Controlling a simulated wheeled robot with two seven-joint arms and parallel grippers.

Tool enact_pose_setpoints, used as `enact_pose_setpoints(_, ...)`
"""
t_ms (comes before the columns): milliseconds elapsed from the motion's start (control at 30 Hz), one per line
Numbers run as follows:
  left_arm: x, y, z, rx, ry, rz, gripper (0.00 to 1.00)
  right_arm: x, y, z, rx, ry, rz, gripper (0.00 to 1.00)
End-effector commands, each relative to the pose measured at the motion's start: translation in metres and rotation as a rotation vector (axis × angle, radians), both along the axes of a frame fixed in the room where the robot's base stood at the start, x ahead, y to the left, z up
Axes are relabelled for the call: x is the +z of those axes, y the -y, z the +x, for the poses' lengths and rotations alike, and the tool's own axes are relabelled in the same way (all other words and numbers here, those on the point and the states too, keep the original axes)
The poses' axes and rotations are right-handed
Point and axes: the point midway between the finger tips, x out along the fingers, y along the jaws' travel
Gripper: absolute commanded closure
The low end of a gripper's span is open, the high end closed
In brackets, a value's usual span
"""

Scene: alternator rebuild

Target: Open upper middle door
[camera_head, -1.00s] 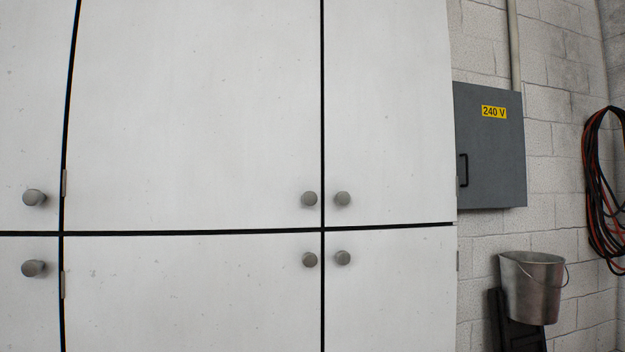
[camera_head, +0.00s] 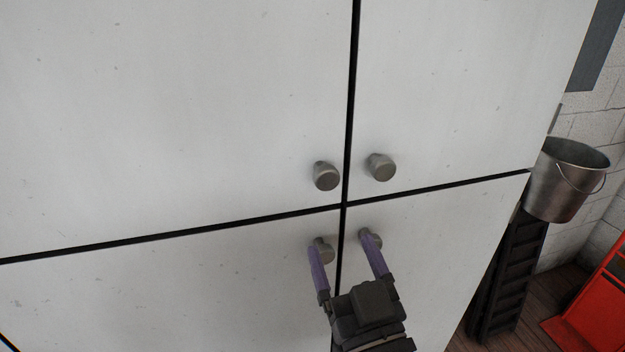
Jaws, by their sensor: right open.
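The upper middle door (camera_head: 190,110) is a large pale panel, shut flush in the cabinet front. Its round grey knob (camera_head: 325,176) is at its lower right corner. My right gripper (camera_head: 346,245) is open, with purple fingers pointing up, just below that knob in the picture. Its fingertips overlap the knobs of the lower middle door (camera_head: 324,246) and the lower right door (camera_head: 372,237); I cannot tell whether they touch. Nothing shows between the fingers. My left gripper is not in view.
The upper right door (camera_head: 450,90) is shut, with its knob (camera_head: 381,167) close to the upper middle one. A metal bucket (camera_head: 562,183) sits on a black stand (camera_head: 510,270) to the right. A red object (camera_head: 600,310) stands on the floor beyond.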

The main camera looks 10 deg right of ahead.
Motion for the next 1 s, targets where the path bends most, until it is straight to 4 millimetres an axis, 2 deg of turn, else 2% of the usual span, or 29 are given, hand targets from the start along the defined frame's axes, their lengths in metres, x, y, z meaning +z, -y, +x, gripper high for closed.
enact_pose_setpoints(33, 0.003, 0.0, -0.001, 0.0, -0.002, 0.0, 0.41, 0.014, 0.002, -0.004, -0.006, 0.031, 0.008, 0.19)
enact_pose_setpoints(167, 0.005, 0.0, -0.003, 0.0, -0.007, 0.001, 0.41, 0.029, 0.004, 0.002, -0.011, 0.062, 0.011, 0.19)
enact_pose_setpoints(400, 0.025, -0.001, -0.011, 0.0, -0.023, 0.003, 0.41, 0.052, 0.002, 0.054, -0.012, 0.059, 0.011, 0.19)
enact_pose_setpoints(600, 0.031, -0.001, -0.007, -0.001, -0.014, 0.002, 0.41, 0.059, 0.001, 0.079, -0.012, 0.055, 0.011, 0.19)
enact_pose_setpoints(900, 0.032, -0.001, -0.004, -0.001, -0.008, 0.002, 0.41, 0.059, 0.001, 0.084, -0.011, 0.054, 0.012, 0.19)
enact_pose_setpoints(933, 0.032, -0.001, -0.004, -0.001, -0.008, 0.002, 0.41, 0.059, 0.001, 0.084, -0.011, 0.054, 0.012, 0.21)
enact_pose_setpoints(1000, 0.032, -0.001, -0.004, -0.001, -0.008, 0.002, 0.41, 0.059, 0.001, 0.084, -0.011, 0.054, 0.012, 0.36)
